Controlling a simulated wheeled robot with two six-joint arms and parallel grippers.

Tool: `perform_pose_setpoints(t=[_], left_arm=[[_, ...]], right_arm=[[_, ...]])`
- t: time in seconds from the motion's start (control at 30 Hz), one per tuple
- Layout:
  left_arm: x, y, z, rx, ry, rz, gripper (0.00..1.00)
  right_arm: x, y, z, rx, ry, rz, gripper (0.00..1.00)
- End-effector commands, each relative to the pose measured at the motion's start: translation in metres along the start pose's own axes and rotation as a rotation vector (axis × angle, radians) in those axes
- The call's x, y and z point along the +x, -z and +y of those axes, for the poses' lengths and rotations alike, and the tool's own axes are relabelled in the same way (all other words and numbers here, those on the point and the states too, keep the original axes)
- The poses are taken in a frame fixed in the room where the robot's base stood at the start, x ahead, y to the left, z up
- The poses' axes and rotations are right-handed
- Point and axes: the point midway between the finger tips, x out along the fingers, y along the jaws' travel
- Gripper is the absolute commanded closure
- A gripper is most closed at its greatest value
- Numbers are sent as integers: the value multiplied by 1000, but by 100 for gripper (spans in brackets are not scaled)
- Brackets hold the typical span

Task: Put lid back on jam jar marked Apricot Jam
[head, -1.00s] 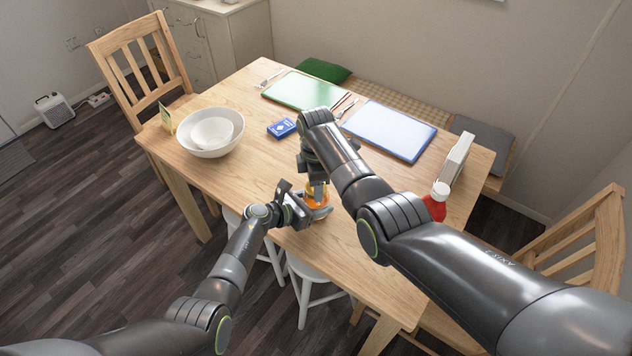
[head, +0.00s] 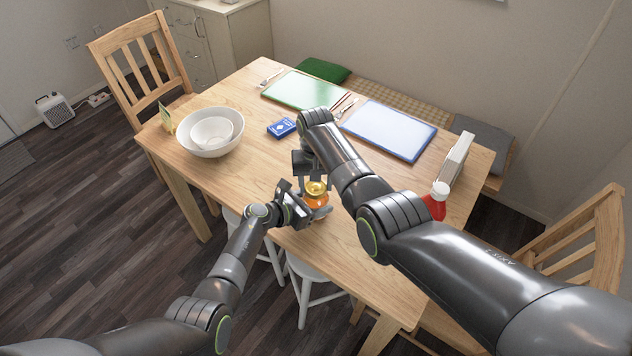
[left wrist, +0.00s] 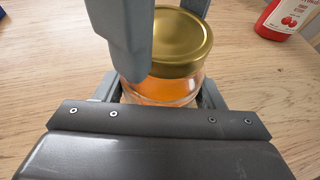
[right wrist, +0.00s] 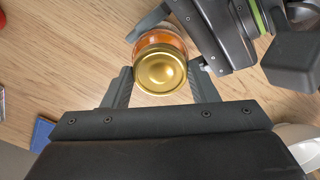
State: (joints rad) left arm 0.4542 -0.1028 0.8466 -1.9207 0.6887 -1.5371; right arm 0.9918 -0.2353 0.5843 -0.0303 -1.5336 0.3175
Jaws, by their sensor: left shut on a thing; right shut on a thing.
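The glass jam jar (head: 317,203) of orange jam stands near the table's front edge; its label text cannot be read. My left gripper (head: 314,212) is shut around the jar's body from the left. The gold lid (left wrist: 180,42) is on the jar's mouth and looks level; whether it is fully tightened cannot be told. My right gripper (right wrist: 163,82) comes from above and is shut on the lid, one finger on each side. The jar's glass also shows past the lid in the right wrist view (right wrist: 160,38).
A red bottle (head: 436,202) stands to the right of the jar, beneath my right arm. Bare table surrounds the jar.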

Motion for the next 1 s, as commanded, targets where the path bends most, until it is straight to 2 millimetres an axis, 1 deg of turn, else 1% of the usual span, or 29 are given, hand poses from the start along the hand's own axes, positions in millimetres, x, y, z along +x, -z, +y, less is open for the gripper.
perform_pose_setpoints(t=[0.1, 0.6, 0.7, 0.83, 0.87, 1.0], left_arm=[[0, 1, 0, -1, 1, 1, 100], [0, 1, -1, 0, 1, 1, 100], [0, 0, -1, 0, 2, 1, 100], [0, 0, -1, 0, 2, 1, 100], [0, 0, -1, 0, 2, 1, 100], [0, 0, -1, 0, 2, 1, 100]], right_arm=[[0, 0, -1, 190, 2, 0, 74], [0, 1, -1, 1006, 3, 0, 74], [0, 1, -1, 1131, 3, 0, 74], [0, 1, -1, 1119, 4, 0, 74], [0, 1, -1, 1118, 4, 0, 46], [0, 1, -1, 1117, 3, 0, 27]])
